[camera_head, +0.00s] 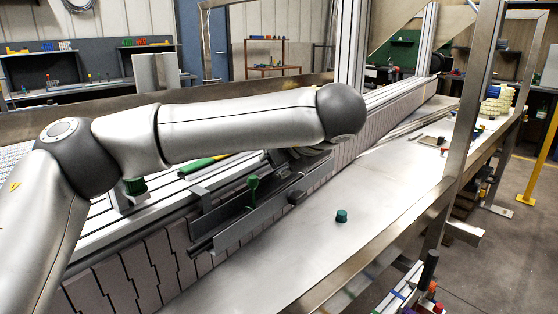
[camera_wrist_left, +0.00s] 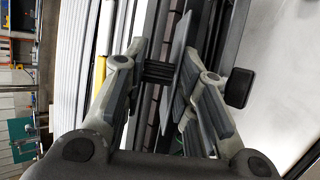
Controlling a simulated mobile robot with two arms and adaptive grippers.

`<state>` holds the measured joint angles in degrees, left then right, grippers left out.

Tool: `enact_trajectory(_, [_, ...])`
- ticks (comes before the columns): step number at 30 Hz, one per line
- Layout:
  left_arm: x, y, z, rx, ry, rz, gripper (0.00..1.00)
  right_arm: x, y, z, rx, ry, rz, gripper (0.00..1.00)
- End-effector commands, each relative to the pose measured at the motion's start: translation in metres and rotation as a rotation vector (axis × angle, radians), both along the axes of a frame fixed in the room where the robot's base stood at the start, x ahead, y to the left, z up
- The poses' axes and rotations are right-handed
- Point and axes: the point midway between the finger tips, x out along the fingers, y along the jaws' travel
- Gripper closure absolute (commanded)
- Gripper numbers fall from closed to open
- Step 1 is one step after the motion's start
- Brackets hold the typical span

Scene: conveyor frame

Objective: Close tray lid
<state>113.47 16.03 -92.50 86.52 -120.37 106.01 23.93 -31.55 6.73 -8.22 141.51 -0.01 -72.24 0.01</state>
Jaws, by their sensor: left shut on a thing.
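The tray lid seems to be the dark grey panel (camera_head: 235,222) along the side of the conveyor, with a green knob (camera_head: 253,183) near it. I cannot tell clearly which part is lid and which is rail. My left gripper (camera_head: 300,160) is at the far right end of this panel, mostly hidden under my wrist in the head view. In the left wrist view my left gripper (camera_wrist_left: 165,72) is shut on a thin dark plate (camera_wrist_left: 183,45), which stands between its fingers and looks like the lid's edge. My right gripper is not in view.
A green cap (camera_head: 341,216) stands on the bare metal table (camera_head: 365,195) to the right of the panel. A black block (camera_wrist_left: 239,87) sits beside the right finger. A metal post (camera_head: 478,90) rises at the right. The near part of the table is clear.

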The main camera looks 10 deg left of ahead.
Motion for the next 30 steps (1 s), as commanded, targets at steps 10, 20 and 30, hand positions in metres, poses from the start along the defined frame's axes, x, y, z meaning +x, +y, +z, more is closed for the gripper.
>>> enact_trajectory(10, [0.000, 0.000, 0.002, 0.000, -0.003, 0.000, 0.54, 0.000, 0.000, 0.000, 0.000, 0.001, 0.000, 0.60])
enact_trajectory(20, [-0.001, -0.001, 0.002, 0.000, -0.002, -0.001, 0.54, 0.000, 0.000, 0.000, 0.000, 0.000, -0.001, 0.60])
enact_trajectory(30, [-0.039, -0.029, 0.038, 0.000, -0.006, -0.004, 0.54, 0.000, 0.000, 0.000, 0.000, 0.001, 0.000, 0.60])
